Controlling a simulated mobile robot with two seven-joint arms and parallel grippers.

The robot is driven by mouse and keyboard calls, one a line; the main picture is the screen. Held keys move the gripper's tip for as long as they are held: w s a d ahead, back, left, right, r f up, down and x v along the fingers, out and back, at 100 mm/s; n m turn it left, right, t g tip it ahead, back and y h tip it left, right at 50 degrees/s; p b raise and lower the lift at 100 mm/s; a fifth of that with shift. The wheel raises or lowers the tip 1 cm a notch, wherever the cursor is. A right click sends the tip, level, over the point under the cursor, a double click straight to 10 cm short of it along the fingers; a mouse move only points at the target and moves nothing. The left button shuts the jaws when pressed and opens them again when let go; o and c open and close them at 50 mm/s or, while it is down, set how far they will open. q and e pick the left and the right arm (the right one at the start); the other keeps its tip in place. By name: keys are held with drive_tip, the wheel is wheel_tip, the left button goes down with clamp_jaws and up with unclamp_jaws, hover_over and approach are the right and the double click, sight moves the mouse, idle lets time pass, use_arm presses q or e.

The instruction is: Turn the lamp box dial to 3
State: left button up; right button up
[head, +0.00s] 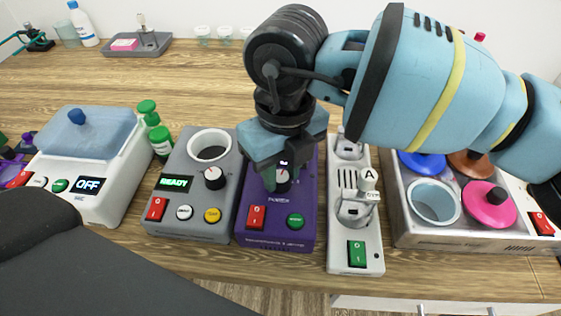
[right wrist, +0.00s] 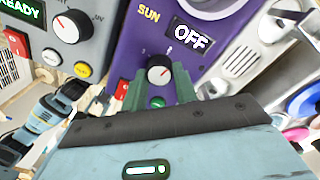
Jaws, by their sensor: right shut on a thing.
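The lamp box is purple (head: 268,237) and stands near the middle of the table in the head view. In the right wrist view the purple box (right wrist: 200,95) shows the word SUN and a display (right wrist: 194,36) reading OFF. Its dial (right wrist: 158,70) has a light pointer mark; the scale marks are too small to read. My right gripper (head: 283,176) reaches down from above and is shut on the dial, with its greenish fingers (right wrist: 158,88) on either side of it. The gripper hides the upper part of the box in the head view. My left gripper does not show.
A grey box (head: 190,228) reading READY stands close at left, and a white switch strip (head: 353,262) close at right. Further out are a white box (head: 98,205) reading OFF and a tray (head: 440,241) of coloured lids. The table behind the boxes is mostly clear.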

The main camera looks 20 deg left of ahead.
drive_tip(key=m+p, duration=0.1)
drive_tip(key=m, duration=0.2)
drive_tip(key=m+p, duration=0.1)
drive_tip(key=shift+r+m+p, duration=0.25)
drive_tip(key=shift+m+p, duration=0.05)
drive_tip(key=m+p, duration=0.1)
drive_tip(key=m, duration=0.1)
drive_tip(key=shift+m+p, duration=0.3)
drive_tip(key=shift+p, duration=0.1)
drive_tip(key=m+p, duration=0.2)
drive_tip(key=shift+m, duration=0.3)
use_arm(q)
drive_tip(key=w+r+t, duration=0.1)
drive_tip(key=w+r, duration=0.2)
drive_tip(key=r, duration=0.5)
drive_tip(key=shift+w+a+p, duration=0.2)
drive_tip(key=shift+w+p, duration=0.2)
use_arm(e)
drive_tip(key=shift+f+m, duration=0.15)
drive_tip(key=shift+m, duration=0.35)
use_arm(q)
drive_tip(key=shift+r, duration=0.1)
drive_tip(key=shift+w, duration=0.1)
use_arm(e)
drive_tip(key=o, duration=1)
